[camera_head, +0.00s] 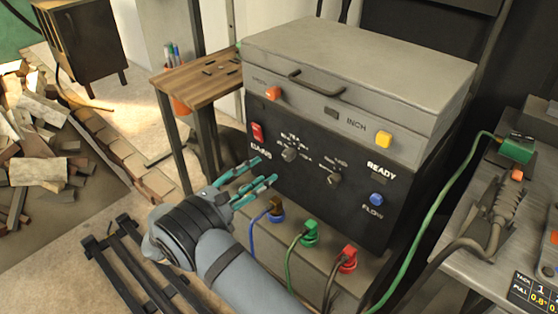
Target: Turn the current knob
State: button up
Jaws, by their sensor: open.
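A control box with a dark front panel (262,185) stands in the middle of the head view. Two round knobs with small printed labels are on it: a left knob (290,154) and a right knob (334,179), lower in the picture. The labels are too small to tell which is the current knob. My gripper (265,171) is open and empty, with its teal fingers pointing at the panel. Its fingertips are left of and slightly below the left knob in the picture, apparently short of it. Neither knob is hidden.
The panel also has a red switch (257,132), orange button (273,93), yellow button (383,140) and blue button (376,200). Below, brown, green and red plugs (347,259) carry cables. A wooden table (200,85) is behind left; a grey bench (470,262) is right.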

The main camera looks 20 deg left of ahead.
aim_at(286, 157)
jog(key=x, duration=0.8)
jog(key=shift+w+d, duration=0.15)
jog(key=shift+w, duration=0.15)
jog(key=shift+c, duration=0.2)
jog(key=shift+f, duration=0.1)
grip_shut()
jog(key=shift+b, duration=0.3)
